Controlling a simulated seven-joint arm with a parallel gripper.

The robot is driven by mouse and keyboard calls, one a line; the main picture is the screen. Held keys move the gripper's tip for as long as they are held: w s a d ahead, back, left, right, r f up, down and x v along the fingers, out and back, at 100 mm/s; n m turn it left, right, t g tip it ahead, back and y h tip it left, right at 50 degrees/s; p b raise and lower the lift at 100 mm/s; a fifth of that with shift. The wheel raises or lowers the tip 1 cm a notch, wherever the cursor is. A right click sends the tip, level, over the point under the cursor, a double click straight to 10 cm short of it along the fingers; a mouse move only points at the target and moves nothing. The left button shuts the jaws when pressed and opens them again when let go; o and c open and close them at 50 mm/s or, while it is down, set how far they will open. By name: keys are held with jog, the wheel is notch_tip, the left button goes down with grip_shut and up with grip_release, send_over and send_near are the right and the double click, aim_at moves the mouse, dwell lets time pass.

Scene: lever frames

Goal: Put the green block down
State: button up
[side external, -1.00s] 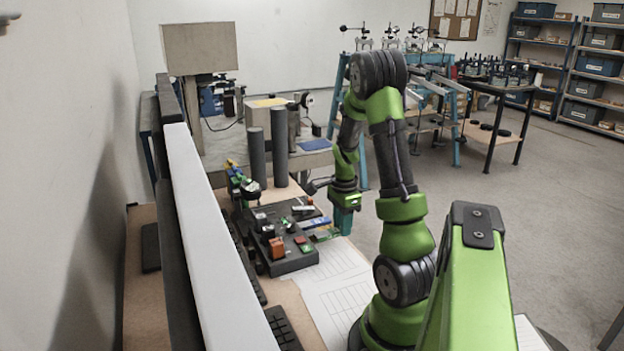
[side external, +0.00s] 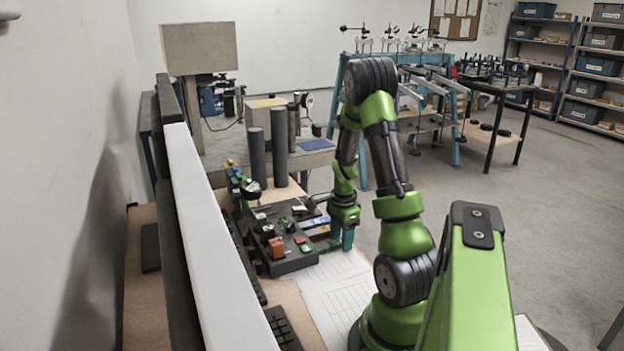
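My gripper (side external: 345,222) points down at the end of my green arm, right of the black panel and above the white sheets. A teal-green upright piece (side external: 347,240), which I take to be the green block, sits directly under it and moves with it. The fingers are too small to make out clearly. The lower end of the block is close to the sheets; I cannot tell whether it touches.
A black panel (side external: 290,262) with an orange block (side external: 277,248) and red and green buttons stands just left of my gripper. Two dark cylinders (side external: 280,160) stand behind it. White ruled sheets (side external: 335,290) lie clear in front. A long white beam (side external: 205,230) runs along the left.

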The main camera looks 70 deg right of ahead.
notch_tip(320, 180, up, 12)
jog(key=w+a+r+n+t, duration=0.2)
jog(key=w+a+r+n, duration=0.2)
jog(key=w+a, duration=0.15)
jog(key=a+r+n+t+y, duration=0.1)
jog(key=a+r+n, duration=0.3)
jog(key=a+n, duration=0.5)
jog(key=a+r+n+t+y, duration=0.1)
jog(key=a+r+n+t, duration=0.3)
jog(key=a+n, duration=0.6)
jog(key=a, duration=0.9)
jog(key=shift+s, duration=0.25)
jog(key=shift+r, duration=0.1)
